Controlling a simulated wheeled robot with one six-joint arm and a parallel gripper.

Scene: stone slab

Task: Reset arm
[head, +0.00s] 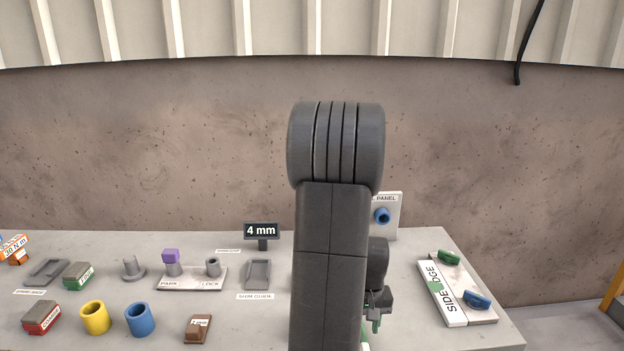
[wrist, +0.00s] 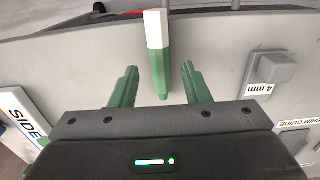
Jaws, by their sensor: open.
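My gripper (wrist: 158,69) is open in the wrist view, with its two green fingers apart. A green-and-white marker-like piece (wrist: 157,52) shows between and beyond the fingertips, with a gap on each side. Its white part is away from the gripper and its green tapered end is toward it. I cannot tell whether it stands or lies. In the head view my arm rises in front of the slab and hides most of the gripper (head: 377,308), which is low at the right of the arm.
The grey slab (head: 405,270) carries a SIDE EDGE board (head: 442,294) at right, an upright panel (head: 394,214) behind, and a 4 mm sign (head: 261,231). At left are a yellow cup (head: 96,318), a blue cup (head: 140,320) and a PARK/LOCK plate (head: 190,283). A wall stands behind.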

